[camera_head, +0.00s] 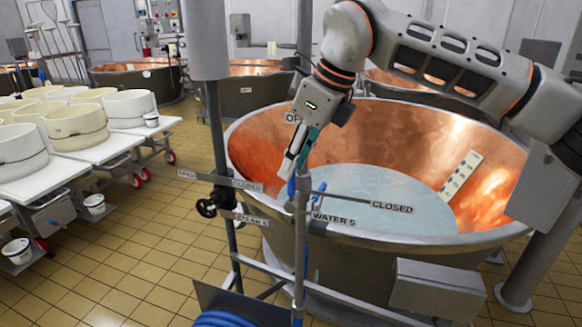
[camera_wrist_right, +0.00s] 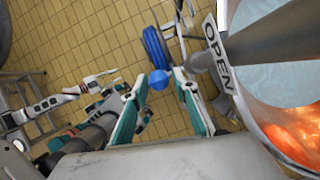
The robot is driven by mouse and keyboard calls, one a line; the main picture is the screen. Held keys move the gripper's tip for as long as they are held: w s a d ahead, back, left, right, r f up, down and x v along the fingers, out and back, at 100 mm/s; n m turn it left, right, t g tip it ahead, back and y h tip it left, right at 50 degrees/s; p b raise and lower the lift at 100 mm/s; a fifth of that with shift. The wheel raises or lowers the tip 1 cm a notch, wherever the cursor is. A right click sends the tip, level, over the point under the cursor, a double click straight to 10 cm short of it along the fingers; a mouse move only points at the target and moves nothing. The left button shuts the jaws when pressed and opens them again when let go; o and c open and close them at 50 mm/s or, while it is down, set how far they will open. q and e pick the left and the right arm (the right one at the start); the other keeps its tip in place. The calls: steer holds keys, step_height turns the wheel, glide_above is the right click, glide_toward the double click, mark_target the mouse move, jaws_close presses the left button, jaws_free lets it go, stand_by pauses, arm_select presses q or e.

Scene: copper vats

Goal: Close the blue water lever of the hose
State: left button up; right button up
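The blue water lever (camera_head: 291,187) shows as a small blue piece beside the vertical pipe, just under my right gripper (camera_head: 292,160). In the right wrist view the lever's round blue end (camera_wrist_right: 159,80) lies between the fingertips of my right gripper (camera_wrist_right: 160,84), with a gap on both sides. The gripper looks open. The sign CLOSED (camera_head: 392,207) is right of the pipe. The sign OPEN (camera_wrist_right: 219,55) shows in the wrist view; in the head view the arm mostly covers it. The blue hose (camera_head: 222,319) is coiled low.
The copper vat (camera_head: 400,130) with pale liquid stands behind the pipe (camera_head: 300,240). A second pipe with a black handwheel (camera_head: 207,207) and steam signs stands to the left. White tables (camera_head: 60,172) with tubs are at the left. Tiled floor lies between.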

steer(key=shift+w+a+f, duration=0.15)
steer(key=shift+a+f, duration=0.05)
steer(key=shift+f, duration=0.35)
arm_select(q)
steer(key=shift+w+r, duration=0.45)
steer(key=shift+r, duration=0.15)
arm_select(e)
steer(key=shift+w+a+f, duration=0.1)
steer(key=shift+a+f, duration=0.1)
steer(key=shift+f, duration=0.3)
jaws_close()
arm_select(q)
steer(key=shift+f, duration=0.1)
